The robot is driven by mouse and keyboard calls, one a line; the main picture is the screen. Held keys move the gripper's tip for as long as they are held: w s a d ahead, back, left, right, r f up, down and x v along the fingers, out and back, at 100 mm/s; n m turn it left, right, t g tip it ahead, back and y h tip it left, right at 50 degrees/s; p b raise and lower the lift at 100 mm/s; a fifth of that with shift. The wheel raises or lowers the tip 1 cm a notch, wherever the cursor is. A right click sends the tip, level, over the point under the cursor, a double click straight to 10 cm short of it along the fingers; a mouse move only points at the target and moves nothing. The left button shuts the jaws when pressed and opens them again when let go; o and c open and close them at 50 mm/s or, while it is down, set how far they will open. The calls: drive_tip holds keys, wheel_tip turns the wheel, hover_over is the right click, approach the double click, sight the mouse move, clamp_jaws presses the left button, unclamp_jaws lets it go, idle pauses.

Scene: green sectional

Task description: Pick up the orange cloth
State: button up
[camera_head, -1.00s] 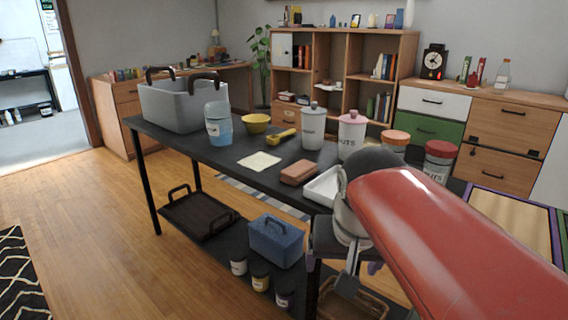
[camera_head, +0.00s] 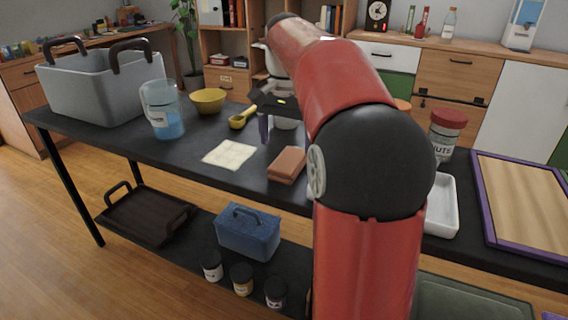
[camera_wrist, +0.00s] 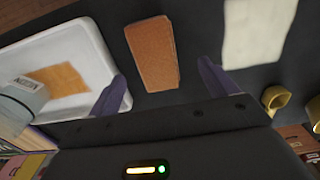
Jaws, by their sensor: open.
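A flat orange patch, likely the orange cloth (camera_wrist: 57,79), lies in the white tray (camera_wrist: 85,40) at the left of the wrist view. A grey labelled container covers part of the tray there. In the head view my arm hides the cloth, and only part of the tray (camera_head: 443,212) shows. My gripper (camera_wrist: 163,88) is open and empty, with its purple fingers apart; it is above the far side of the table in the head view (camera_head: 272,128). A thicker orange-brown block (camera_wrist: 152,53) lies in front of the fingers, apart from them; it also shows in the head view (camera_head: 287,164).
A cream square (camera_head: 229,153), yellow scoop (camera_head: 241,118), yellow bowl (camera_head: 208,101), blue pitcher (camera_head: 163,110) and grey bin (camera_head: 105,85) stand left on the black table. A red-lidded jar (camera_head: 446,132) and purple-framed board (camera_head: 525,195) are at right.

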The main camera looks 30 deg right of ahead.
sight(289, 159)
drive_tip(key=f, duration=0.4)
drive_tip(key=shift+s+d+b, duration=0.25)
drive_tip(key=shift+s+b, duration=0.05)
drive_tip(key=shift+s, duration=0.05)
drive_tip(key=shift+f, duration=0.6)
drive_tip(key=shift+c, duration=0.5)
drive_tip(key=c, duration=1)
